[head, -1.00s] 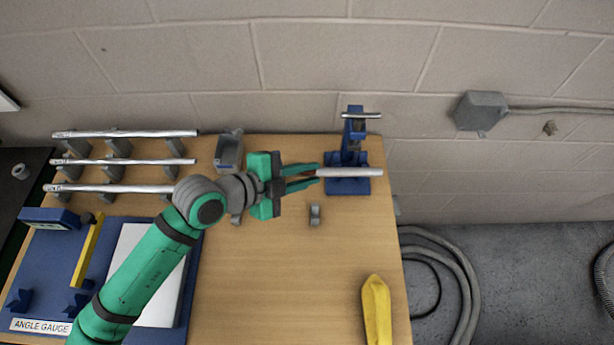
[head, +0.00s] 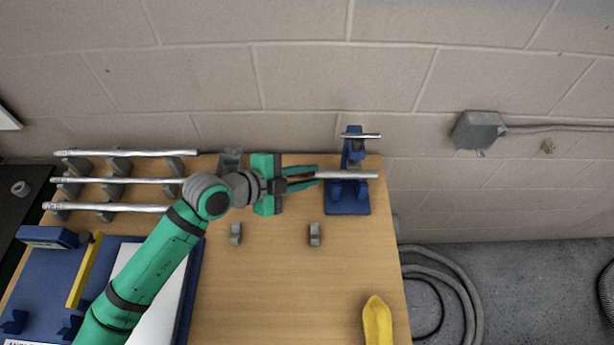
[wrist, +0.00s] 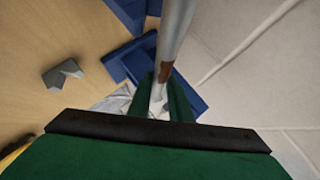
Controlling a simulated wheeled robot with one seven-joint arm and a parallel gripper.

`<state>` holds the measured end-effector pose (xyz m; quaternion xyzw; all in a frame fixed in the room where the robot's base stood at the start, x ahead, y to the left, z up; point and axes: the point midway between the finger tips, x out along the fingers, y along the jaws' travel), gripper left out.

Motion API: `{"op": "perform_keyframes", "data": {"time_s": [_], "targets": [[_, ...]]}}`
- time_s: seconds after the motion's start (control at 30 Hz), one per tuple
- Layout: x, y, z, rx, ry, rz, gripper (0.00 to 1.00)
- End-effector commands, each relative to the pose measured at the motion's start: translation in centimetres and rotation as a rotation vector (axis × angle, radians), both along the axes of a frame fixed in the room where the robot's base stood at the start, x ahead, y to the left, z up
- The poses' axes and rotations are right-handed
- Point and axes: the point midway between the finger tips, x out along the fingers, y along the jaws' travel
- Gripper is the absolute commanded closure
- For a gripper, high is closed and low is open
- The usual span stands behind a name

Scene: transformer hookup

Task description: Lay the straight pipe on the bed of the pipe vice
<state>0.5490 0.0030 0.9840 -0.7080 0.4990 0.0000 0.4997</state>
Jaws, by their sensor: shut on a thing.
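The straight pipe (head: 350,174) is a short silvery tube. My gripper (head: 316,175) is shut on its left end, and the pipe points right, roughly level, across the front of the pipe vice. The blue pipe vice (head: 348,206) stands at the table's back right corner, with a bar handle (head: 362,135) on top. In the wrist view the pipe (wrist: 174,32) runs away from the green fingers (wrist: 158,100), with the blue vice (wrist: 140,60) behind and beside it. I cannot tell whether the pipe touches the vice bed.
Several long pipes lie on grey supports (head: 105,167) at the back left. Two small grey blocks (head: 314,235) stand on the table. A blue angle gauge board (head: 45,262) lies front left, and a yellow object (head: 377,322) front right. The middle front of the table is clear.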

Motion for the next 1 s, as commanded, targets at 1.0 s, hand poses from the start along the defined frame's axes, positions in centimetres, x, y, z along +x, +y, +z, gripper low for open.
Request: {"op": "perform_keyframes", "data": {"time_s": [1.0], "targets": [[-0.5, 0.9, 0.03, 0.001, 0.0, 0.003, 0.6]]}}
